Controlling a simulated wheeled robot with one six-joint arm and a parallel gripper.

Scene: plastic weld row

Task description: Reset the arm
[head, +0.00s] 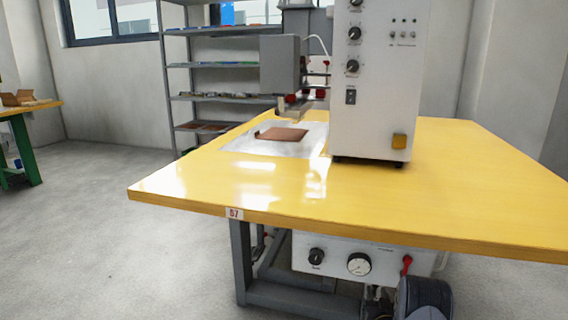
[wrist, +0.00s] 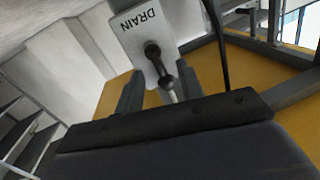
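A white plate marked DRAIN (wrist: 143,22) is beyond the fingertips. A black lever (wrist: 158,60) on a pale stem shows in the gap between the fingers. I cannot tell whether the fingers touch it.
A yellow table (head: 450,205) carries a white machine (head: 375,110) and a brown sheet (head: 284,134) on a pale mat. Below hangs a white panel with a gauge (head: 359,264). Grey shelves (head: 215,65) stand behind. The floor at left (head: 110,240) is clear.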

